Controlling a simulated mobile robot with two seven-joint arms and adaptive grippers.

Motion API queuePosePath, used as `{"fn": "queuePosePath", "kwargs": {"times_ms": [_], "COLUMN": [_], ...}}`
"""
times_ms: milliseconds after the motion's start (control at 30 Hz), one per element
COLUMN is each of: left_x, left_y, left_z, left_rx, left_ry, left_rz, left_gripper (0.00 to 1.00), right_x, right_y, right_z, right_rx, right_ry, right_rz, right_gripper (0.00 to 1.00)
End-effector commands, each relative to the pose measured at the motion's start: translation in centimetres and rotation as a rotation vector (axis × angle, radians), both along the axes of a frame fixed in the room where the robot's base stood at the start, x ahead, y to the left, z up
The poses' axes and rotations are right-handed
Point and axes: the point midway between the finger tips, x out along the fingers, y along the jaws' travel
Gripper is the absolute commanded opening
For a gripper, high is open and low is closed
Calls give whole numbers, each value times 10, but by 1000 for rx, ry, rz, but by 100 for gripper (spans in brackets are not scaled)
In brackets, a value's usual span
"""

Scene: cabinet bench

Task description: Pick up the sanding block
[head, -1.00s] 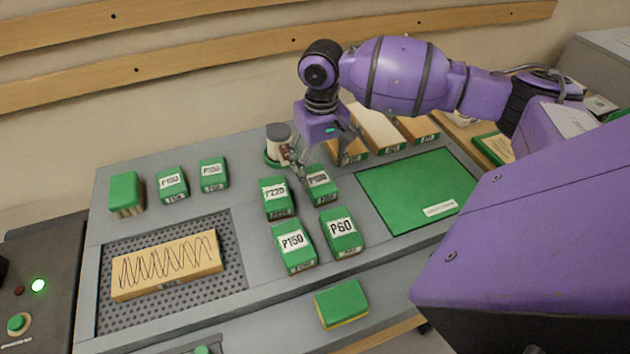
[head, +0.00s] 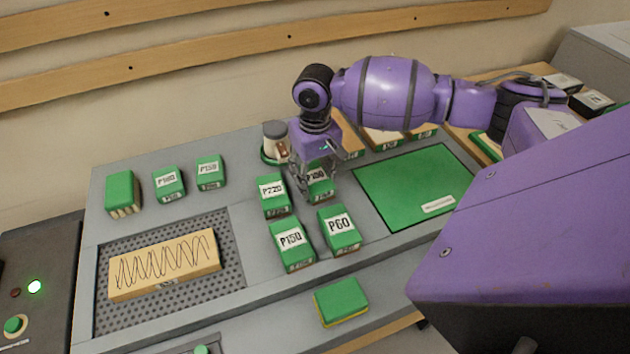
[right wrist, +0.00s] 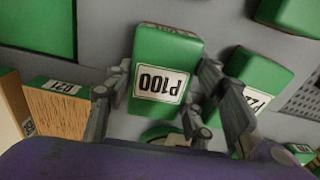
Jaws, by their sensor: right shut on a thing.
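The sanding block labelled P100 (head: 320,187) is green with a white label and stands on the grey bench in a group of several labelled blocks. My right gripper (head: 318,178) is over it with the fingers down at its sides. In the right wrist view, the P100 block (right wrist: 163,45) sits between the two fingers of my right gripper (right wrist: 160,92), which is shut on it. The block looks to be still at bench level; its underside is hidden. My left gripper is not in view.
The P220 block (head: 272,197) stands close to the left of the held block. The P150 block (head: 292,258) and P60 block (head: 341,243) are in front. A white and green container (head: 273,133) is behind. A flat green mat (head: 400,190) to the right is clear.

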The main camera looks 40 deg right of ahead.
Motion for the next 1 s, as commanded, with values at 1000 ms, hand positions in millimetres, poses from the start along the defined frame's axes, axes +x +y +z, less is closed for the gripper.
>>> {"fn": "queuePosePath", "kwargs": {"times_ms": [1000], "left_x": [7], "left_y": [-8], "left_z": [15], "left_rx": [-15], "left_ry": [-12], "left_rz": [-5], "left_gripper": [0], "right_x": [-40], "right_y": [71], "right_z": [106], "right_rx": [4], "right_ry": [-5], "right_rz": [8], "right_gripper": [19]}}
